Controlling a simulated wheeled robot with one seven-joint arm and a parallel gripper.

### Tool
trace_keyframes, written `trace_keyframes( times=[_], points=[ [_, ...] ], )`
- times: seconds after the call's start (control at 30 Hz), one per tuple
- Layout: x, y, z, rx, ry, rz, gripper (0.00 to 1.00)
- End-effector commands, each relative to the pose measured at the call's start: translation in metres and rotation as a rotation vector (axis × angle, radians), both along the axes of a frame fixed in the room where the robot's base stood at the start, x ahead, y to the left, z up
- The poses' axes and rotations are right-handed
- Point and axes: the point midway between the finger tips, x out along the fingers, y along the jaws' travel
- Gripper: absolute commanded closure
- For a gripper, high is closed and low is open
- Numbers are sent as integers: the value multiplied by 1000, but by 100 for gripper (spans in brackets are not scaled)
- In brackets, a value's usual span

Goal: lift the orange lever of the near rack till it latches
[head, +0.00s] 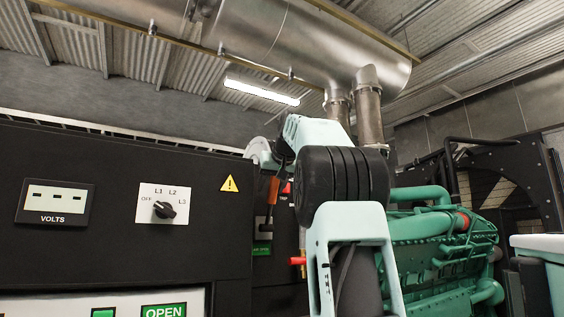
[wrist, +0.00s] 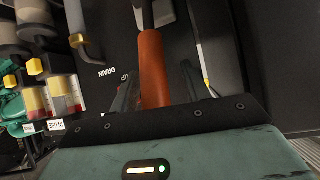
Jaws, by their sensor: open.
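The orange lever (head: 273,189) shows in the head view on the dark rack front, just left of my arm, its handle on a dark stem. In the wrist view the lever's orange grip (wrist: 152,65) runs from the top down between the two dark fingers of my gripper (wrist: 157,88). The fingers are apart, one on each side of the grip; whether either touches it I cannot tell. The lower end of the grip is hidden behind the black edge of my gripper. In the head view my arm hides the gripper.
A black panel with a voltmeter (head: 55,203) and a selector switch (head: 163,209) fills the left. A green engine (head: 440,245) stands at the right. In the wrist view, filters with red and yellow bowls (wrist: 64,95) are at the left, beside white DRAIN lettering (wrist: 117,72).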

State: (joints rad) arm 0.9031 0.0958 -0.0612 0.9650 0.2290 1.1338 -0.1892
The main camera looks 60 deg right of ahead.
Motion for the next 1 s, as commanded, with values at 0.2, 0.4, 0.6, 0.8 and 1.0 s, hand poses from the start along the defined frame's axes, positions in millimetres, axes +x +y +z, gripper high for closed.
trace_keyframes(
  times=[0.2, 0.4, 0.6, 0.8, 1.0],
  points=[
    [-31, 27, 28, -7, -5, -1, 53],
    [-61, 54, 57, -8, -6, -1, 53],
    [-85, 74, 79, -8, -6, -1, 53],
    [-98, 85, 89, -7, -5, -1, 53],
    [-100, 87, 91, -6, -4, -1, 53]
  ],
)
